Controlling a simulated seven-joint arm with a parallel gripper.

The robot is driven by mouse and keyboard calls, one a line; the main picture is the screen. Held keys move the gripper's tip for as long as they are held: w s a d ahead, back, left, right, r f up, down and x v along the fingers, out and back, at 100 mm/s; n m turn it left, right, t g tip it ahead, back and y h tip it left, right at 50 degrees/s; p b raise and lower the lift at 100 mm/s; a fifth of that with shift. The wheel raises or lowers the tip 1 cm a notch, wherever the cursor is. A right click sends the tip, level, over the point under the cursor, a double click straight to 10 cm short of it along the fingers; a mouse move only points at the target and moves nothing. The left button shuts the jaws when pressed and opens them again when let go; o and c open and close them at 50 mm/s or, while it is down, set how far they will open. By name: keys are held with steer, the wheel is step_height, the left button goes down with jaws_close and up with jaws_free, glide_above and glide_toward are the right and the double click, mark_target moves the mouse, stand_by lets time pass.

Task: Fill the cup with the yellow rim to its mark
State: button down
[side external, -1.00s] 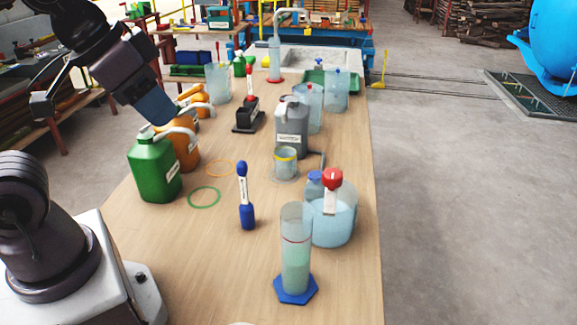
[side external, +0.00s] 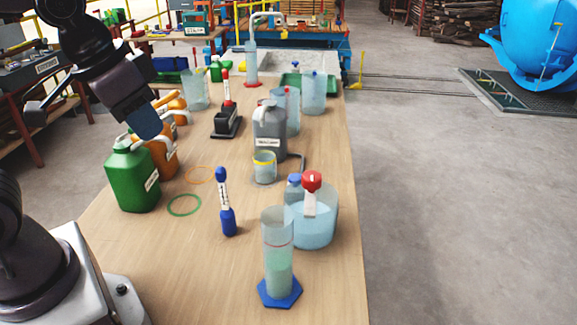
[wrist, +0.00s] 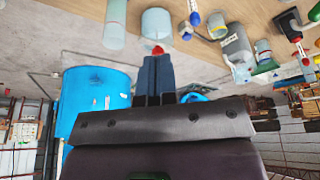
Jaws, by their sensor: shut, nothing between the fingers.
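The cup with the yellow rim (side external: 264,172) stands upright on the table, in front of a grey jerrycan (side external: 268,135). Its contents and mark are too small to make out. In the wrist view, a small cup with a yellow rim (wrist: 217,30) shows beside the grey jerrycan (wrist: 237,46). My gripper (side external: 148,128) is raised at the left, by the tops of the green jerrycan (side external: 128,185) and an orange one (side external: 160,160), well apart from the cup. In the wrist view my gripper (wrist: 155,62) has its fingers together, with nothing held.
A beaker of bluish liquid with a red-topped item (side external: 318,232) and a blue-footed measuring cylinder (side external: 278,262) stand at the front right. A blue dropper-like tool (side external: 226,210) stands upright mid-table. Green (side external: 184,206) and orange (side external: 198,175) rings lie flat. The front left tabletop is clear.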

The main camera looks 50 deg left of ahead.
steer(key=w+a+f+n+g, duration=0.1)
steer(key=w+f, duration=0.2)
steer(key=w, duration=0.4)
steer(key=w+f+n+g, duration=0.1)
steer(key=w+f, duration=0.1)
steer(key=w, duration=0.4)
steer(key=n+y, duration=0.3)
steer(key=n, duration=0.4)
glide_above(296, 176)
steer(key=s+d, duration=0.3)
step_height(296, 176, down, 7)
steer(key=shift+w+a, duration=0.15)
steer(key=shift+h, duration=0.3)
steer(key=x, duration=1.2)
steer(key=shift+f, duration=0.95)
